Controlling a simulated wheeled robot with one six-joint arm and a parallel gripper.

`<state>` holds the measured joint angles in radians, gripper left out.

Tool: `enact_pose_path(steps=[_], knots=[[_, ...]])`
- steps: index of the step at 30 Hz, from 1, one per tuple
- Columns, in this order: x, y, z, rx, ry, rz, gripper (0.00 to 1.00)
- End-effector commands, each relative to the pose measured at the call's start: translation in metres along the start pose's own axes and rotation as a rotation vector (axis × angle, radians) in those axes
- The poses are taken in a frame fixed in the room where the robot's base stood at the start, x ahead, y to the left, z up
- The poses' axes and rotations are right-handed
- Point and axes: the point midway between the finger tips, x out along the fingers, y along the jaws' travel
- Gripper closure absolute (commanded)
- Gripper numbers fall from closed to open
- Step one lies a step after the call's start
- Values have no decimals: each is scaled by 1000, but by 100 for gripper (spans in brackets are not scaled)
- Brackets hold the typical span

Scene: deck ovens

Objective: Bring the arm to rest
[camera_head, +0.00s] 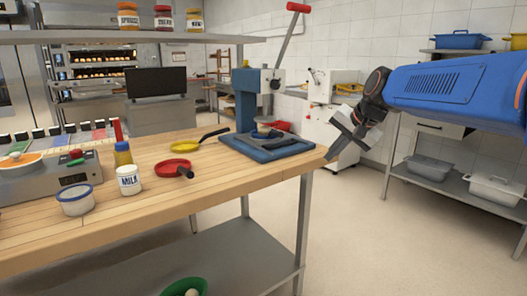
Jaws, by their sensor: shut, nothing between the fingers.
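My arm (440,85) is blue and reaches in from the right edge, raised above the floor beside the wooden table. My gripper (338,146) hangs at its end, pointing down and left, just off the table's right corner in the picture. It is shut and holds nothing. I cannot tell how far it is from the table edge.
The wooden table (225,168) carries a blue lever press (246,95), a red pan (170,168), a yellow pan (186,146), a milk jar (129,180) and a scale (55,176). A steel shelf with grey bins (492,189) stands right. Floor between is clear.

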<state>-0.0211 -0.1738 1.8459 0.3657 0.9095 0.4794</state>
Motion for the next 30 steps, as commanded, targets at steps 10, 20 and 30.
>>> enact_pose_path(steps=[10, 20, 30], knots=[[-37, 109, 100, -241, -1, 125, 100], [-50, 219, 192, -471, -25, 245, 100], [-47, 304, 258, -642, -58, 334, 100]])
